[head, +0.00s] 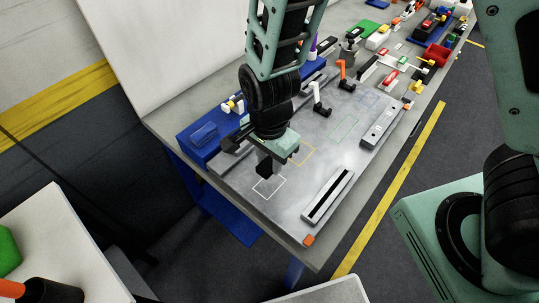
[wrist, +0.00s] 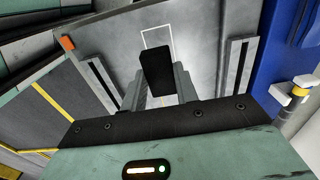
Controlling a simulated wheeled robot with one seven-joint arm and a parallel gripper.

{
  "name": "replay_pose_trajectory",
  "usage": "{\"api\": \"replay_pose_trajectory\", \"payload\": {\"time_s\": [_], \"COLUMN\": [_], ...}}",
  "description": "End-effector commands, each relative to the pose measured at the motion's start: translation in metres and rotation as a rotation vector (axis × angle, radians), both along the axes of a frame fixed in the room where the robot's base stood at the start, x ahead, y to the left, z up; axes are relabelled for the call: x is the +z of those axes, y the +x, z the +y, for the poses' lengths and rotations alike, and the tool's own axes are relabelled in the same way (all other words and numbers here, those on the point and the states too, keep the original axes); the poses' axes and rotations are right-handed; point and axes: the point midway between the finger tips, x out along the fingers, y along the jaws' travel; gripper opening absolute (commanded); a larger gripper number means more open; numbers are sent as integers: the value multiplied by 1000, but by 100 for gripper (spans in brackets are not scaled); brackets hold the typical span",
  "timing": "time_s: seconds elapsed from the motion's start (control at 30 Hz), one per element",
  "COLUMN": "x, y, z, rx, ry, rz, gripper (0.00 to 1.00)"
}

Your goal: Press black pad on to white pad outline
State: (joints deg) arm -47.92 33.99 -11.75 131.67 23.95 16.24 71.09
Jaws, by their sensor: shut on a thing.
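My gripper (head: 262,157) is shut on the black pad (head: 267,168), which hangs below the fingers. In the wrist view the black pad (wrist: 158,73) sits between the two fingertips. The white pad outline (head: 268,188) is on the grey plate, just below and in front of the pad in the head view. In the wrist view the white outline (wrist: 158,31) shows beyond the pad, which hides its nearer part. The pad looks to be above the plate; the exact gap cannot be told.
A blue tray (head: 192,146) lies at left. An orange block (head: 309,240) is at the front corner.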

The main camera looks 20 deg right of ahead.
Motion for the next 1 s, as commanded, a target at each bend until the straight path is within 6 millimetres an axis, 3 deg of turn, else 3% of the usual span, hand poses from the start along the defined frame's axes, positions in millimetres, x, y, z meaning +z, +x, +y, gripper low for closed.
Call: {"api": "replay_pose_trajectory", "payload": {"time_s": [0.5, 1.0], "x": [-38, -40], "y": [0, 0], "z": [0, 0], "rx": [0, 0], "ry": [0, 0], "rz": [0, 0], "gripper": [13, 13]}}
